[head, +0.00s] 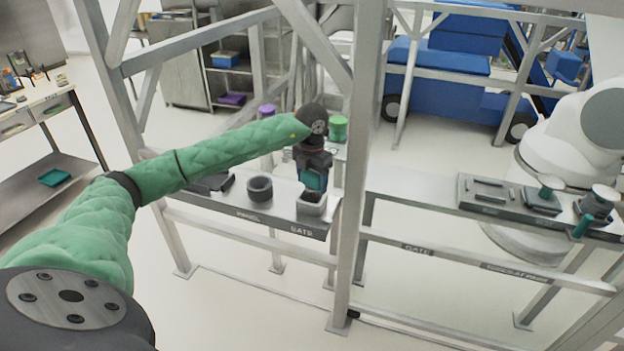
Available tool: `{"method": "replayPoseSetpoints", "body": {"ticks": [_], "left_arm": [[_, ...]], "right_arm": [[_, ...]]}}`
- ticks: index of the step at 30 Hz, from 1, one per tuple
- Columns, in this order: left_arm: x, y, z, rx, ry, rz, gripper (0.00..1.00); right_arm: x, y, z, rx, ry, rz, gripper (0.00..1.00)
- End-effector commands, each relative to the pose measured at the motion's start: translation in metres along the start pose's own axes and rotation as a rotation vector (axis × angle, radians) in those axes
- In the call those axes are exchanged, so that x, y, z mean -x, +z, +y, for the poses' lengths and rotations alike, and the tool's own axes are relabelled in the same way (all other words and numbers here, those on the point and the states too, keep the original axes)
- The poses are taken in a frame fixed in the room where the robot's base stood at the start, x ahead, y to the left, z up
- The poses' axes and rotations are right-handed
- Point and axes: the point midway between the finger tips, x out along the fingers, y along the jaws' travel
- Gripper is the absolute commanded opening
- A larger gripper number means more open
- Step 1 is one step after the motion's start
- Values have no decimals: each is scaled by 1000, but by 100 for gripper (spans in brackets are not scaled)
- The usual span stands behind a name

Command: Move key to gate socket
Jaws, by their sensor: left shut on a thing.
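My left arm, in a green quilted sleeve, comes in from the left in the head view. Its dark left gripper (314,170) points down and is shut on a teal key (313,181). The gate socket (311,207) is a small grey box at the right end of a shelf, near the label GATE. The key is right above the socket's dark opening. I cannot tell whether its lower end is inside. The gripper hides the key's upper part. My right gripper is out of view.
A dark ring-shaped holder (260,188) and a dark flat block (209,184) share the shelf (235,199). A metal frame post (356,170) stands close right of the gripper. A right-hand shelf holds a tray (489,196) and several teal-and-grey pieces. A green-topped cylinder (338,128) stands behind.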

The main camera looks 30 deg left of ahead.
Motion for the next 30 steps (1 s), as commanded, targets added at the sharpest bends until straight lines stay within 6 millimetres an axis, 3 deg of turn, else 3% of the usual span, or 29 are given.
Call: {"method": "replayPoseSetpoints", "body": {"ticks": [30], "left_arm": [[-17, 0, 0, 0, 0, -1, 40]], "right_arm": [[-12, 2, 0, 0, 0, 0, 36]]}}
